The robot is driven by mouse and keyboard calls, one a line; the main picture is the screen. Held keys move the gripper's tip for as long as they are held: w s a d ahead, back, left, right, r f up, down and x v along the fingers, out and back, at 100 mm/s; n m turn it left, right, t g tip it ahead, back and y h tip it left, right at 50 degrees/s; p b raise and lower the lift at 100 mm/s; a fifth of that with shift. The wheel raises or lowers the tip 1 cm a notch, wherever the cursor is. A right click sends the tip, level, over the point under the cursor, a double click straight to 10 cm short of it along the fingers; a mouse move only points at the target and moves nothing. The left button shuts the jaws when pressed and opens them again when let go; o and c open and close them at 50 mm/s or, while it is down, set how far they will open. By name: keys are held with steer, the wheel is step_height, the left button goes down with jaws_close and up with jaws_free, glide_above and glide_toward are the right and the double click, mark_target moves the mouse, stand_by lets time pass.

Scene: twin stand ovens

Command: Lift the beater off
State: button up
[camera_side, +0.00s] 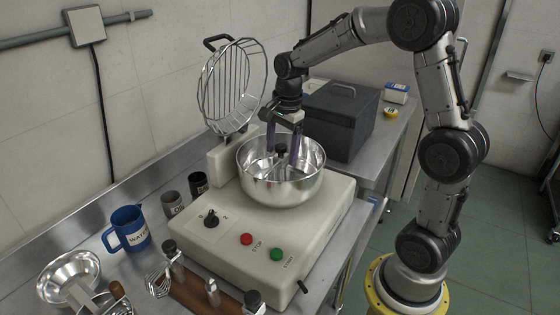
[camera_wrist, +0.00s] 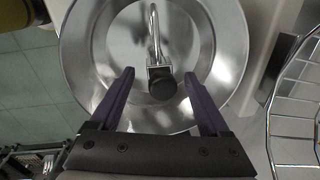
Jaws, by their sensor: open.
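The beater (camera_wrist: 158,78) stands in the steel mixing bowl (camera_side: 262,191) with its dark round knob upward. In the wrist view its bent metal part extends from below the knob toward the top of the picture. My gripper (camera_wrist: 160,92) is open and points down into the bowl (camera_wrist: 84,58). In the wrist view its two purple fingers stand apart, left and right of the knob, with visible gaps. In the side view the gripper (camera_side: 281,158) has its fingertips inside the bowl rim around the dark knob. The beater's lower end is hard to make out there.
The wire guard (camera_side: 232,88) is raised behind the bowl. The mixer base (camera_side: 228,225) has a dial and red and green buttons. A dark box (camera_side: 341,120) stands behind right. A blue jug (camera_side: 128,228), cups, a steel funnel-like bowl (camera_side: 68,278) and spare tools stand left and front.

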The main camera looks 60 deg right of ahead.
jaws_close()
stand_by(0.4)
steer(key=shift+w+r, duration=0.1)
steer(key=shift+r, duration=0.25)
step_height(320, 180, up, 3)
steer(key=shift+r, duration=0.1)
steer(key=s+a+r, duration=0.4)
steer(key=s+r, duration=0.9)
steer(key=r, duration=0.1)
steer(key=shift+s, duration=0.25)
steer(key=shift+a, duration=0.1)
stand_by(0.5)
